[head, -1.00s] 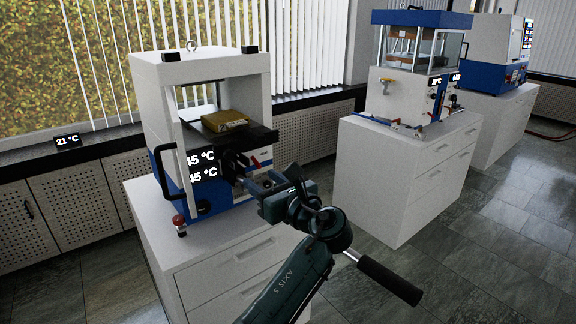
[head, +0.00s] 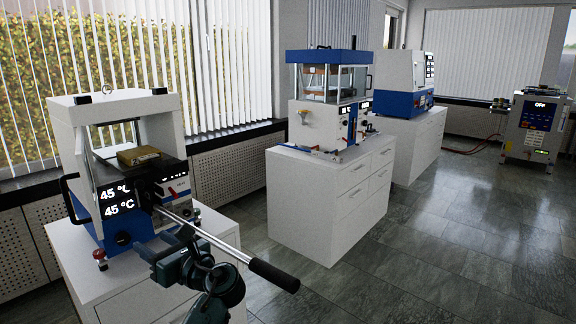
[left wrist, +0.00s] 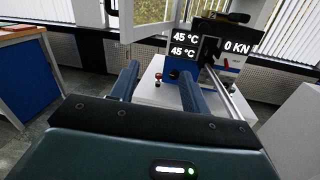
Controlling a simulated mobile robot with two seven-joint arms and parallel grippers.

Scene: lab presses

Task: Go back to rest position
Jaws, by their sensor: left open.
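My left gripper (head: 148,246) is open and empty, in front of the near press (head: 85,125) and at the lower left of its lever. In the left wrist view its two blue fingers (left wrist: 157,72) are apart with nothing between them. The press is white and blue, and its displays read 45 °C. A metal lever with a black handle (head: 274,275) slants from the press to the lower right. The lever rod (left wrist: 232,92) runs to the right of the fingers in the left wrist view, apart from them. My right gripper is not in view.
A gold-brown block (head: 138,156) lies on the press's black plate. The press stands on a white cabinet (head: 120,300). Grey floor (head: 420,240) is free at the right.

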